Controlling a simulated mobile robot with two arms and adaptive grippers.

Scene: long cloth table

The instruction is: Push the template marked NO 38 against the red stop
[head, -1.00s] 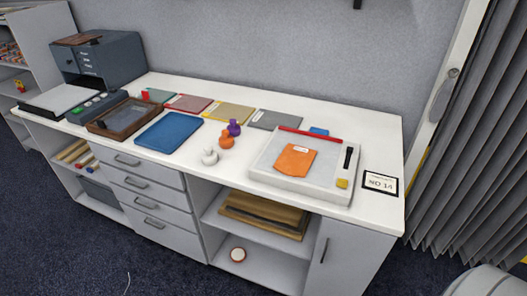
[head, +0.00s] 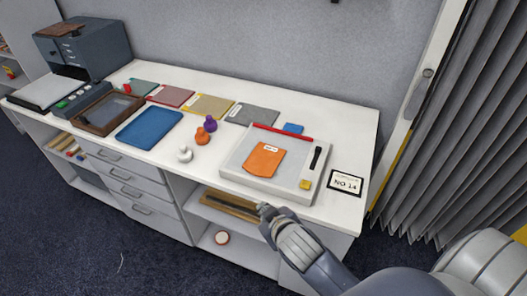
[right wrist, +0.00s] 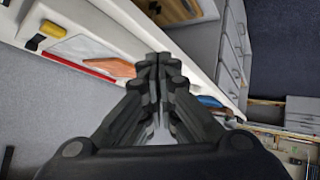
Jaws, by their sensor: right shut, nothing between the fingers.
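An orange template (head: 264,160) with a small white label lies on a pale board (head: 234,172); I cannot read its marking. The red stop (head: 283,133) is a bar along the board's far edge, apart from the orange template. In the right wrist view the orange template (right wrist: 112,67) and red stop (right wrist: 78,66) show at the upper left. My right gripper (head: 264,209) is shut and empty, in front of the table's front edge, nearer than the board. Its fingers (right wrist: 157,72) are together in the right wrist view. My left gripper is not in view.
The board carries a yellow block (head: 305,185) and a black bar (head: 315,158). Grey (head: 253,116), yellow and red plates lie behind. Purple, orange and white knobs (head: 185,154) stand left of the board.

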